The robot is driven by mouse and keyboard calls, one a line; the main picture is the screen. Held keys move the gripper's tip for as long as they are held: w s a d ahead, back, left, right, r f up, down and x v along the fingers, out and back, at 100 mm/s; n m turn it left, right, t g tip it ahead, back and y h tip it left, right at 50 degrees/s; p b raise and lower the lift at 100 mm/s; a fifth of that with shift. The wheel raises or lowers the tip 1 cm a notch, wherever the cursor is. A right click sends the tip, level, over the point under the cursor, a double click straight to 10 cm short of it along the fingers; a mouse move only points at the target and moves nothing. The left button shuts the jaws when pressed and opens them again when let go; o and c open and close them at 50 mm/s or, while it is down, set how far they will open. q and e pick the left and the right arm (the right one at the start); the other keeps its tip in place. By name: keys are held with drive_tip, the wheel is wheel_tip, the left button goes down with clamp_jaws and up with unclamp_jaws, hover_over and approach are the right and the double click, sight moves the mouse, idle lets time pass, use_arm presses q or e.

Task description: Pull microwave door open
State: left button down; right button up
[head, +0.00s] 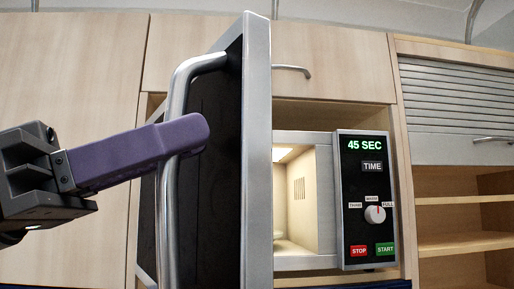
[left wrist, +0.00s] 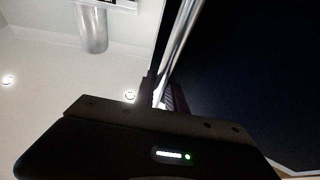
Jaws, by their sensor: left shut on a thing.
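The microwave door (head: 257,160) stands swung open toward me in the head view, its edge facing me and its dark front (head: 215,190) to the left. Its curved metal handle (head: 172,215) is on that front. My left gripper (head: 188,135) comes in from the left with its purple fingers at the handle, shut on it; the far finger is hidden. In the left wrist view the handle (left wrist: 180,45) runs down between the fingers, beside the dark door front (left wrist: 250,75). The lit microwave cavity (head: 297,195) shows right of the door. My right gripper is not in view.
The microwave's control panel (head: 367,200) reads 45 SEC. Wooden cupboards (head: 70,90) surround the microwave, with a handled cupboard door (head: 340,60) above it. A roller shutter (head: 455,110) and open shelves (head: 460,215) are at the right.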

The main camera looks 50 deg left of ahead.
use_arm(q)
drive_tip(key=s+h, duration=0.1)
drive_tip(key=s+a+m+g+h, duration=0.1)
drive_tip(key=s, duration=0.1)
drive_tip(key=s+a+h, duration=0.1)
drive_tip(key=s, duration=0.1)
drive_tip(key=shift+s+r+m+g+p, duration=0.1)
drive_tip(key=shift+s+m+g+p, duration=0.1)
drive_tip(key=shift+m+g+p, duration=0.2)
drive_tip(key=c, duration=1.7)
unclamp_jaws()
drive_tip(key=b+v, duration=0.1)
drive_tip(key=v, duration=0.6)
drive_tip(key=shift+s+a, duration=0.25)
drive_tip(key=shift+s, duration=0.05)
